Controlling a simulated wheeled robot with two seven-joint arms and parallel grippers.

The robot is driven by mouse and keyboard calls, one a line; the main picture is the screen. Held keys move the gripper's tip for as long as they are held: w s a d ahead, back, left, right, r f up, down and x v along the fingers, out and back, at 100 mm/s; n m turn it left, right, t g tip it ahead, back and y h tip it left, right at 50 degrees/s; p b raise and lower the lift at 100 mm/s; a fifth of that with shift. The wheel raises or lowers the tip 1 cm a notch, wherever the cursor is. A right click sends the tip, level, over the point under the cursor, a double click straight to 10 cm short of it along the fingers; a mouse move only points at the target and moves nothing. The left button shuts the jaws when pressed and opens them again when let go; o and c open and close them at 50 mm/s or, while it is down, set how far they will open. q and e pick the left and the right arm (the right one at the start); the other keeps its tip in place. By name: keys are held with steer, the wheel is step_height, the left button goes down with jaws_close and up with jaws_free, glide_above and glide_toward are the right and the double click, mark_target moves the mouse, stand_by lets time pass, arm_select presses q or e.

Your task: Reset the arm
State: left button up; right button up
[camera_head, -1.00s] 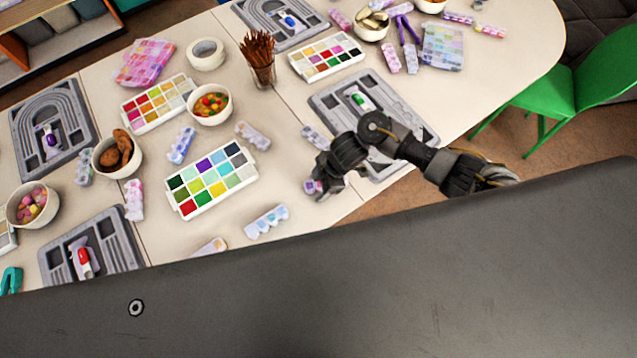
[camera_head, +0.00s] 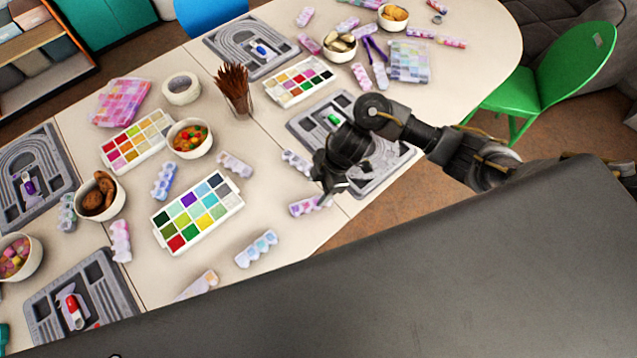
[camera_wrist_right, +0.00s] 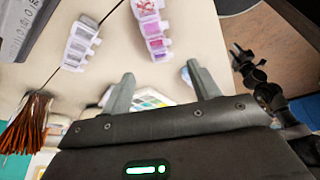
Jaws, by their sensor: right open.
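My right arm comes in from the right in the head view, and its gripper (camera_head: 328,190) is above the table's near right edge. In the right wrist view the two fingers of the right gripper (camera_wrist_right: 162,92) are spread apart with nothing between them. A small pale purple bead box (camera_head: 305,206) lies on the table just below and left of the gripper. A grey bead board (camera_head: 385,165) lies partly behind the arm, which hides some of it. My left gripper does not show.
The white table (camera_head: 285,235) holds a colour palette (camera_head: 197,213), a cup of brown sticks (camera_head: 236,90), a bowl of colourful beads (camera_head: 190,138) and several bead boxes. A green chair (camera_head: 550,75) stands at the right. A large dark surface (camera_head: 420,270) fills the lower foreground.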

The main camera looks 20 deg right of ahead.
steer(key=shift+d+r, duration=0.15)
steer(key=shift+r, duration=0.2)
stand_by(0.3)
